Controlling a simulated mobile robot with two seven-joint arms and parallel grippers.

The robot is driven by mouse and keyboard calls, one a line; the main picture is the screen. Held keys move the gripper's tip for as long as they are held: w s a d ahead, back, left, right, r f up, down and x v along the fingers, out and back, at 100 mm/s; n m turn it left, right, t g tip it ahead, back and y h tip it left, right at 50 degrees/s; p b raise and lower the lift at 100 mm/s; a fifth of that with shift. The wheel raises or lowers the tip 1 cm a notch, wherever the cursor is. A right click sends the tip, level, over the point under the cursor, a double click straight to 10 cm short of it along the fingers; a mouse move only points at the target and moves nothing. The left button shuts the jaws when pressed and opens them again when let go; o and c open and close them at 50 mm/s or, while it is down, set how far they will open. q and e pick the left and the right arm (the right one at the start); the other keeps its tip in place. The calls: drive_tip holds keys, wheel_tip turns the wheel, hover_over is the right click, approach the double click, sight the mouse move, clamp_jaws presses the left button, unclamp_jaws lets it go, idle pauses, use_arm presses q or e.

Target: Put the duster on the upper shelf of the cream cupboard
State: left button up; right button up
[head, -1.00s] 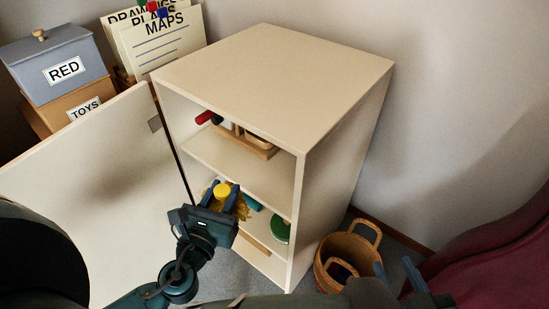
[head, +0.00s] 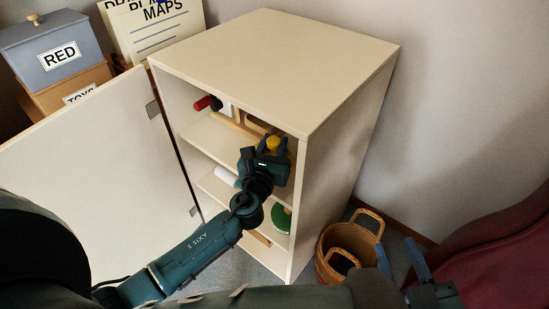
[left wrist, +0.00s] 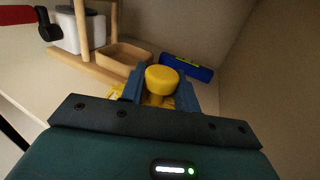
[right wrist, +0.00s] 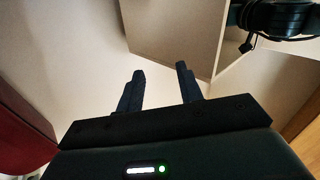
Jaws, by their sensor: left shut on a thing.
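The duster, with a yellow knob (left wrist: 162,78) and yellow fringe low behind the fingers, is held by my left gripper (left wrist: 160,95). In the head view the duster's yellow end (head: 273,143) shows between the fingers, in the upper opening of the cream cupboard (head: 325,165). In the left wrist view the upper shelf (left wrist: 45,78) lies around and beyond the duster; whether it touches the shelf I cannot tell. The cupboard door stands open at the left. My right gripper (right wrist: 160,72) is open and empty, outside the cupboard at its right.
On the upper shelf are a wooden rack (left wrist: 85,60), a wooden tray (left wrist: 122,57), a white container, a red-and-black item and a blue item (left wrist: 187,66) close to the duster. Lower down are a white roll (head: 227,176) and a green item (head: 281,219). A basket (head: 347,248) stands right of the cupboard.

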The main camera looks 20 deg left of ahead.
sight(274, 154)
use_arm(q)
wheel_tip(274, 154, down, 3)
drive_tip(key=shift+f+b, duration=0.15)
drive_tip(key=shift+b, duration=0.85)
drive_tip(key=shift+w+f, duration=0.1)
drive_tip(key=shift+f, duration=0.15)
drive_tip(key=shift+r, duration=0.1)
use_arm(e)
drive_tip(key=shift+s+a+r+n+t+y, duration=0.1)
drive_tip(key=shift+s+a+n+t+y, duration=0.15)
drive_tip(key=shift+a+n+t+y, duration=0.6)
drive_tip(key=shift+d, duration=0.3)
use_arm(q)
drive_tip(key=shift+f+b, duration=0.25)
drive_tip(key=shift+b, duration=0.1)
drive_tip(key=o, duration=1.1)
use_arm(e)
drive_tip(key=shift+m, duration=0.25)
use_arm(q)
drive_tip(key=shift+r, duration=0.1)
